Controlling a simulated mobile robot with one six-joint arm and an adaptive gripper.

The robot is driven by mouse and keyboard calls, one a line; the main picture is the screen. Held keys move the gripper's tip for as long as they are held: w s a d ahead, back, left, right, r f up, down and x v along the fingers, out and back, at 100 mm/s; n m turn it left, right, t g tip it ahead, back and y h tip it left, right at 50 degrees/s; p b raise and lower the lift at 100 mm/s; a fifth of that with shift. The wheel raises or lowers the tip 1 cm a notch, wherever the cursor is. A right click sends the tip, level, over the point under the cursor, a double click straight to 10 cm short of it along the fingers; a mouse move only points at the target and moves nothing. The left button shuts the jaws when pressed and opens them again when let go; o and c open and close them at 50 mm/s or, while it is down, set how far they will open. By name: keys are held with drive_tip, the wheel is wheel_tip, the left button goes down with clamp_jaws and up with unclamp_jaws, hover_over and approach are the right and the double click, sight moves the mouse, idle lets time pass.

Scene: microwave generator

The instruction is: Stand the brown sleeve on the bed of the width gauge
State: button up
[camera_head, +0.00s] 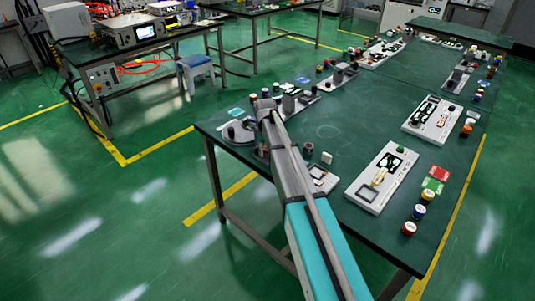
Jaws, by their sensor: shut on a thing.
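My arm (300,190) reaches from the bottom of the view up to the left end of the long green table (330,133). Its grey far end (265,106) is over that end of the table. My gripper's fingers cannot be made out; the arm hides what is behind and below it. I cannot pick out the brown sleeve. Several small fixtures stand on the table, among them a grey block on a plate (290,102) just right of the arm's end. I cannot tell which fixture is the width gauge.
White panels (370,195) (443,123) lie on the right side of the table. Red (408,229), blue-and-white (419,212) and yellow (428,195) round pieces stand near the front right edge. A round grey plate (236,133) lies left of the arm. Bare tabletop shows mid-table.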

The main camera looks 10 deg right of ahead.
sight(265, 148)
drive_tip(key=shift+f, duration=0.15)
drive_tip(key=shift+f, duration=0.15)
drive_tip(key=o, duration=1.3)
drive_tip(key=shift+r, duration=0.3)
wheel_tip(265, 148, up, 12)
drive_tip(key=p, duration=1.2)
drive_tip(key=shift+f, duration=0.1)
